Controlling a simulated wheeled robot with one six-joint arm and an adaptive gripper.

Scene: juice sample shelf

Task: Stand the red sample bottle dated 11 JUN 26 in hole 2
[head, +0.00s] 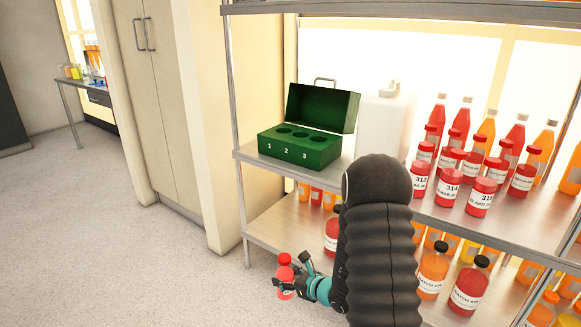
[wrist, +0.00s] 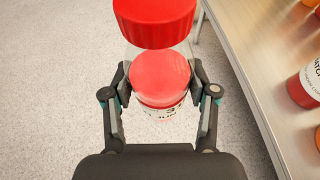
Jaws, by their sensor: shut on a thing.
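My gripper (head: 297,284) is shut on a red sample bottle (head: 285,273) with a red cap, held upright over the floor in front of the shelf. In the wrist view the bottle (wrist: 160,80) is between the two fingers of my gripper (wrist: 160,92). Its label is partly hidden; "JUN" and a "3" can be made out. The green case (head: 290,153) stands open on the upper shelf, lid raised at the back. Its front is marked 1, 2, 3, with a dark hole above each. Hole 2 (head: 300,134) is the middle one and looks empty.
A white jug (head: 382,125) stands just right of the case. Several red and orange bottles (head: 449,186) crowd the shelf's right side. More bottles fill the lower shelf (head: 275,222). A metal post (head: 236,150) stands at the shelf's left. The floor (head: 130,270) at left is clear.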

